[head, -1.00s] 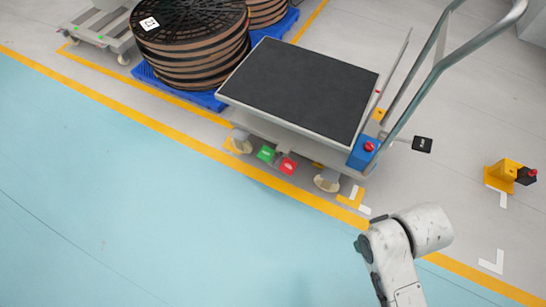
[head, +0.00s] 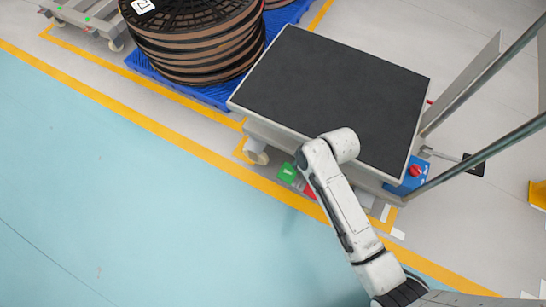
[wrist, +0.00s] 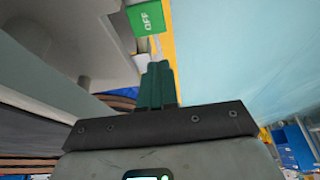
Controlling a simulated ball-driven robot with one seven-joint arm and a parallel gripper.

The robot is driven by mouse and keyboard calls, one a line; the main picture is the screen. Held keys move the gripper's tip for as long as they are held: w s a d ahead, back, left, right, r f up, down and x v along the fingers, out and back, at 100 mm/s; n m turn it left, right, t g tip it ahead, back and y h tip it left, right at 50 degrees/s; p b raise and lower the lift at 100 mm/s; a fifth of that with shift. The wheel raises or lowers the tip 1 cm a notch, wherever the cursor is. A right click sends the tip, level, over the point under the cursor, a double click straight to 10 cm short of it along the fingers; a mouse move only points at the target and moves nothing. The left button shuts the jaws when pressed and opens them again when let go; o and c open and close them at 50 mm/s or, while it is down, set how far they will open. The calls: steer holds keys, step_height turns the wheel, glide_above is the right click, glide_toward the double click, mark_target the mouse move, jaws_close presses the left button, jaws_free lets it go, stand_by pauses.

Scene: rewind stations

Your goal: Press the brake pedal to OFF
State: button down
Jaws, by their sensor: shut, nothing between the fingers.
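The green brake pedal (head: 287,172) sticks out low at the near side of the cart with a black top (head: 335,90). In the picture a small gap separates fingertips and pedal; I cannot tell the depth. The head view does not show my gripper, only my arm over the cart's near edge.
A blue pallet (head: 205,93) with stacked reels (head: 200,45) stands left of the cart. A blue box with a red knob (head: 413,172) and handle bars are at the cart's right. A yellow floor line (head: 150,122) runs in front; the teal floor nearer is clear.

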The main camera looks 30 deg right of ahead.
mark_target(282, 174)
steer(key=shift+w+a+f, duration=0.1)
steer(key=shift+w+f, duration=0.05)
steer(key=shift+w, duration=0.35)
steer(key=b+x, duration=0.2)
steer(key=x, duration=0.2)
steer(key=b+x, duration=0.3)
steer(key=x, duration=0.2)
steer(key=b+x, duration=0.3)
steer(key=x, duration=0.2)
steer(key=shift+s+f, duration=0.1)
steer(key=shift+s, duration=0.2)
steer(key=shift+w+a+f+g+h+p, duration=0.1)
steer(key=shift+w+f+g+h+p, duration=0.4)
steer(key=shift+g, duration=0.2)
steer(key=shift+w+a+f+g+h+b, duration=0.15)
steer(key=shift+f+g+h, duration=0.15)
steer(key=shift+f, duration=0.2)
steer(key=shift+w+a+f+g+h+b, duration=0.1)
steer(key=shift+f+g+h+b, duration=0.15)
steer(key=shift+f+g, duration=0.25)
steer(key=shift+w+a+f+g+h+b, duration=0.1)
steer(key=shift+f+g+h, duration=0.2)
steer(key=shift+f, duration=0.15)
